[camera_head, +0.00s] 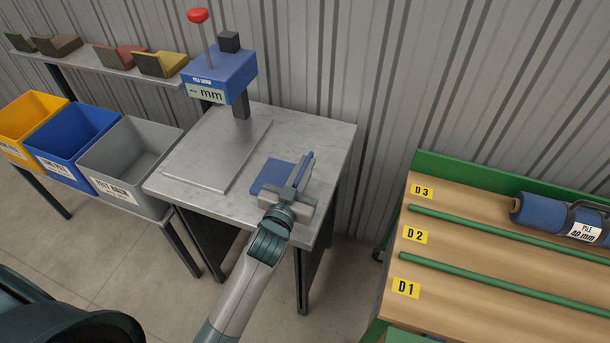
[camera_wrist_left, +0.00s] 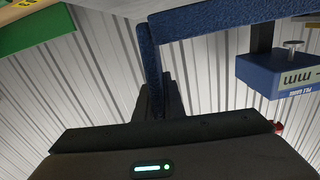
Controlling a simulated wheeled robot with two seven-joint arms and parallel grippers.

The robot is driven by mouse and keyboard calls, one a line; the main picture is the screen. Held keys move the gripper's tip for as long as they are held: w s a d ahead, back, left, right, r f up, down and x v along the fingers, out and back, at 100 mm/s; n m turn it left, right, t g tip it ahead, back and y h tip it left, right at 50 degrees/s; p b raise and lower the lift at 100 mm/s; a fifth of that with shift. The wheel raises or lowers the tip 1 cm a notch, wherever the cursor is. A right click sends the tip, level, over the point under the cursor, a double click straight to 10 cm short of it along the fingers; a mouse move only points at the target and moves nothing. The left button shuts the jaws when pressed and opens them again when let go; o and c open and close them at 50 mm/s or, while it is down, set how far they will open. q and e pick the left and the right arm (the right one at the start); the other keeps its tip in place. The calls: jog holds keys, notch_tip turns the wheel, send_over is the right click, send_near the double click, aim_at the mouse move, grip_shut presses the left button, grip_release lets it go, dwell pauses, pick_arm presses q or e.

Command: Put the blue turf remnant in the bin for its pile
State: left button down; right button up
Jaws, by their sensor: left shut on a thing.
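The blue turf remnant (camera_head: 271,176) is L-shaped, with one flat leg and one upright leg. My left gripper (camera_head: 298,186) is shut on its upright leg, over the right part of the grey table (camera_head: 325,140). I cannot tell whether the remnant touches the tabletop. In the left wrist view the remnant (camera_wrist_left: 220,18) shows both legs, one between my left fingers (camera_wrist_left: 151,95). The yellow bin (camera_head: 28,108), blue bin (camera_head: 75,135) and grey bin (camera_head: 130,155) stand in a row at the left; their front labels are hard to read. My right gripper is out of view.
The pile gauge (camera_head: 222,72), with red knob and a display reading "-- mm", stands behind a plate (camera_head: 215,160) on the table. A shelf (camera_head: 105,60) holds several coloured L-shaped pieces. A wooden rack (camera_head: 480,240), marked D1 to D3, bears a blue roll (camera_head: 545,212) labelled 40 mm.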

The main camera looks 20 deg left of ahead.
pick_arm(q)
notch_tip(320, 180, down, 3)
jog(key=shift+f, duration=0.2)
jog(key=shift+f, duration=0.1)
jog(key=c, duration=1.8)
grip_release()
jog(key=shift+c, duration=0.2)
jog(key=shift+s, duration=0.1)
